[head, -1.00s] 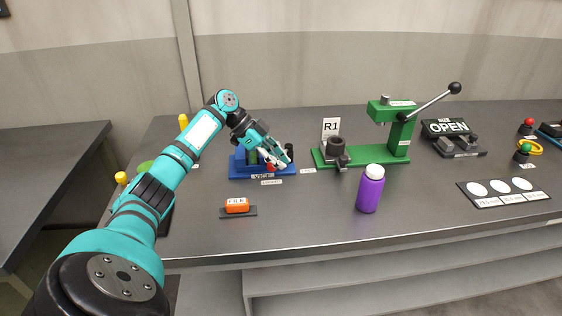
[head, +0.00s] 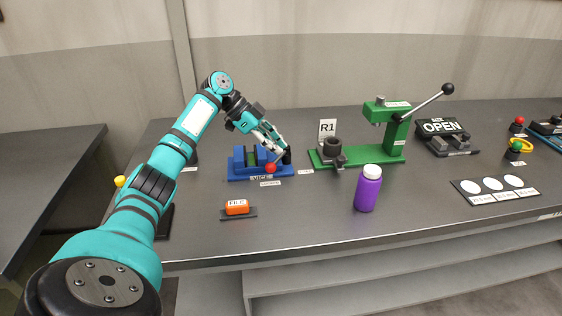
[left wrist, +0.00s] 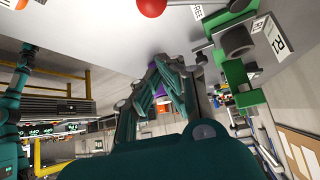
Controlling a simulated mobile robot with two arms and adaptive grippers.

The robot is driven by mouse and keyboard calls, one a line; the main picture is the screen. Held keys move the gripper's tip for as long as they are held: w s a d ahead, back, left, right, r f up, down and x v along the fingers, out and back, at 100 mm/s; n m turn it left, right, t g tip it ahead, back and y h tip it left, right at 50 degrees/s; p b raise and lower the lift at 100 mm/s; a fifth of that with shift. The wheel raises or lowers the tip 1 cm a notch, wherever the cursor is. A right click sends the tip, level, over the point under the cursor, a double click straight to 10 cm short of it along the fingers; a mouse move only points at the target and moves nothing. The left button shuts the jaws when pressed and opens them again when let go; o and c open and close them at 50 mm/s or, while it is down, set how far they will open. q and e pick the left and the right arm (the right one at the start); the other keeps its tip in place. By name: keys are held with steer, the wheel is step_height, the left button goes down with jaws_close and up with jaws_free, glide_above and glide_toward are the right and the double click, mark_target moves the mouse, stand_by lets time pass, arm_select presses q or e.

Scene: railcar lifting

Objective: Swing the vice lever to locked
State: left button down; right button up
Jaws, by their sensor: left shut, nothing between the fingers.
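The blue vice (head: 238,173) sits on the table in the head view, with a VICE label on its front. The vice lever's red ball (head: 270,168) shows at the vice's front right. The rest of the lever is hard to make out. My left gripper (head: 285,157) is shut and empty, just right of and above the red ball, at the vice's right end. In the left wrist view the red ball (left wrist: 152,6) is at the top edge, apart from my shut fingers (left wrist: 168,72). My right gripper is not in view.
A green press (head: 380,153) with a long lever stands right of the vice. A purple bottle (head: 368,190) stands in front of it. The table between block and bottle is clear.

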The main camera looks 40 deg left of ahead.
arm_select(q)
steer(key=shift+a+r, duration=0.85)
steer(key=shift+r, duration=0.05)
steer(key=shift+s+a+r, duration=0.25)
steer(key=shift+s+r, duration=0.05)
steer(key=shift+r, duration=0.15)
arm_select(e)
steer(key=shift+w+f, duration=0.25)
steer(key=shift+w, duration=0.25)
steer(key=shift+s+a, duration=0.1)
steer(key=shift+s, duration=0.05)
